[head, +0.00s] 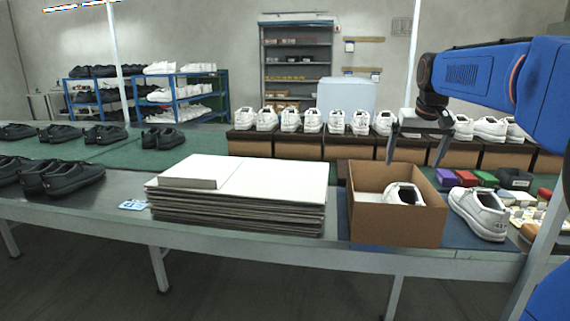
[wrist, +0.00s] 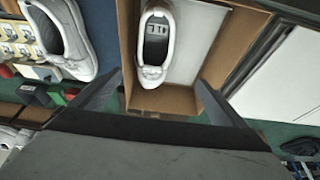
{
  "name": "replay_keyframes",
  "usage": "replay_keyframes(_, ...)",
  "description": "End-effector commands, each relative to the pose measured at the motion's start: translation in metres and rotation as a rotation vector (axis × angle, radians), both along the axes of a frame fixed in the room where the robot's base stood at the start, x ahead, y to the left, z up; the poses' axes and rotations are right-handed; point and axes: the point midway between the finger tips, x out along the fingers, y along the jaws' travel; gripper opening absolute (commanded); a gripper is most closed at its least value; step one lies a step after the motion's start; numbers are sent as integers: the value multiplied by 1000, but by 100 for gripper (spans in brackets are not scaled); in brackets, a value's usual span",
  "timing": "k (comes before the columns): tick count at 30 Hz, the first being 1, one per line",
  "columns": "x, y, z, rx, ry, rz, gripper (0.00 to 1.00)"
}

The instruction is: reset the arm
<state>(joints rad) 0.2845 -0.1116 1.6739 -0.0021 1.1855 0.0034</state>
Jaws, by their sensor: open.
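My gripper (head: 413,156) is open and empty, held in the air above and behind an open cardboard box (head: 396,222) in the head view. Its two fingers (wrist: 155,98) show apart in the wrist view. One white shoe (head: 402,194) lies inside the box, and it also shows in the wrist view (wrist: 155,45). A second white shoe (head: 478,212) stands on the table just right of the box, and the wrist view shows it at the left (wrist: 62,38). My gripper touches neither shoe as far as I can see.
A stack of white-topped flat boards (head: 240,207) lies left of the box. Black shoes (head: 60,177) stand at the left. A row of boxes (head: 300,147) topped with white shoes stands behind. Small coloured items (head: 468,179) lie at the right. The floor in front is clear.

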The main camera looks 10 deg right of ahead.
Motion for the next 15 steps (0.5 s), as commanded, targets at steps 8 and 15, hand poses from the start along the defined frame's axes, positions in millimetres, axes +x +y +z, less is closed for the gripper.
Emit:
replay_keyframes(8,-74,55,-30,-1,-5,67,96)
replay_keyframes(15,-149,98,-75,-3,-11,134,96)
